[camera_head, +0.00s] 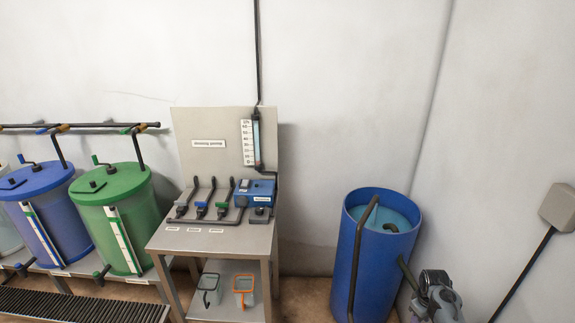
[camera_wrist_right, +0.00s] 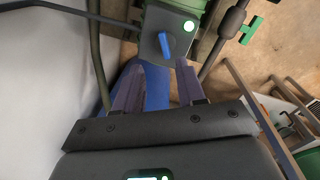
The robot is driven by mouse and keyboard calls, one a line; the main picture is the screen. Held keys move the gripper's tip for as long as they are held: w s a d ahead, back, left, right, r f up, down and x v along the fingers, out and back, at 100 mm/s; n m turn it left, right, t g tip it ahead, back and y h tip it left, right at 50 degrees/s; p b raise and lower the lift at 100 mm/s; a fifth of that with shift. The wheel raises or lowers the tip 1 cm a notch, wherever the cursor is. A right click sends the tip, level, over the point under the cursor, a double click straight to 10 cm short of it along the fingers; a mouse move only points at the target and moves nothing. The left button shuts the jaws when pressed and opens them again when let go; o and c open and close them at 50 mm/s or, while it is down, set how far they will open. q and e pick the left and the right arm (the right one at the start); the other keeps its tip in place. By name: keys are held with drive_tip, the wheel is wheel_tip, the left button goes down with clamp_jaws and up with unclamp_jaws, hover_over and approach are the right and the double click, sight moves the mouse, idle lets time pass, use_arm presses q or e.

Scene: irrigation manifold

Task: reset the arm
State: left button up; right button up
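My right gripper (camera_wrist_right: 158,82) shows in the right wrist view. Its two purple-grey fingers stand apart with nothing held between them. Something blue shows behind the fingers. My left gripper is in neither view.
A bench with a back panel (camera_head: 187,121) carries levers, a blue unit (camera_head: 262,188) and a gauge (camera_head: 247,143). A green tank (camera_head: 129,205) and a blue tank (camera_head: 40,215) stand left. A blue barrel (camera_head: 342,270) stands right, beside a grey device (camera_head: 437,297).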

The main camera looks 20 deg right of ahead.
drive_tip(key=s+a+n+t+h, duration=0.1)
drive_tip(key=s+a, duration=0.4)
drive_tip(key=a, duration=0.6)
drive_tip(key=s+a+n+t+h, duration=0.1)
drive_tip(key=s+a, duration=0.4)
drive_tip(key=a, duration=0.6)
drive_tip(key=s+a+r+t+y, duration=0.1)
drive_tip(key=s+a+r+y, duration=0.1)
drive_tip(key=s+a+r, duration=0.4)
drive_tip(key=s+a+r+t+y, duration=0.1)
drive_tip(key=s+a+r, duration=0.2)
drive_tip(key=s+a, duration=0.6)
wheel_tip(320, 180, up, 25)
drive_tip(key=w+a+p, duration=0.1)
drive_tip(key=w+p, duration=0.1)
drive_tip(key=p, duration=2.3)
drive_tip(key=shift+a+m, duration=0.3)
drive_tip(key=shift+a, duration=0.05)
